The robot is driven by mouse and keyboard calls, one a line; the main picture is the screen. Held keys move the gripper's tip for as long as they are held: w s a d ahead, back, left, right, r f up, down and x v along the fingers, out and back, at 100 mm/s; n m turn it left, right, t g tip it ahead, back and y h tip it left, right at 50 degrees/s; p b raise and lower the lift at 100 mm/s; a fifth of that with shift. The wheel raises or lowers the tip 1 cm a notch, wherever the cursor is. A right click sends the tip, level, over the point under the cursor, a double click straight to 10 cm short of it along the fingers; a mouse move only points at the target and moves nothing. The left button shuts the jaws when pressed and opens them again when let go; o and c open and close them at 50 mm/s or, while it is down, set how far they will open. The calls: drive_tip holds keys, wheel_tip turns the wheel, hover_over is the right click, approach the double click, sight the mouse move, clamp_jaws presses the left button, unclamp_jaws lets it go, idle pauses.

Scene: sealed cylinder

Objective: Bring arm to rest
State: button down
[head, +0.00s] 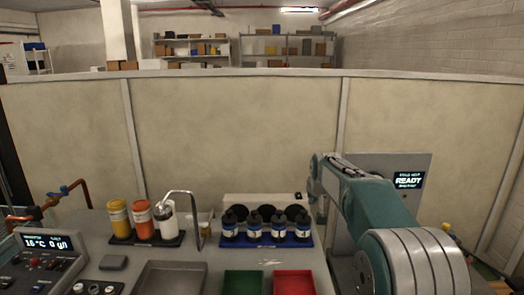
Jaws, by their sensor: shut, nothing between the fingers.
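My teal and grey arm comes in from the lower right and reaches forward over the right side of the bench. My gripper (316,207) is at the arm's far end, small and dark, pointing down beside the right end of the blue rack. It is shut with nothing in it. Its fingertips are hard to make out, and the arm covers part of that area.
A blue rack (265,242) holds several dark bottles. Left of it, a black tray (155,241) carries orange, red and white bottles by a bent metal tube (194,205). Green (242,283) and red (294,283) trays lie in front. A READY screen (408,180) stands right.

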drive_tip(key=s+r, duration=0.3)
drive_tip(key=s, duration=0.8)
drive_tip(key=s+r, duration=0.4)
drive_tip(key=s, duration=0.8)
drive_tip(key=s+f, duration=0.4)
drive_tip(key=s, duration=0.7)
drive_tip(key=s+f+g, duration=0.1)
drive_tip(key=s+f, duration=0.3)
drive_tip(key=s, duration=0.7)
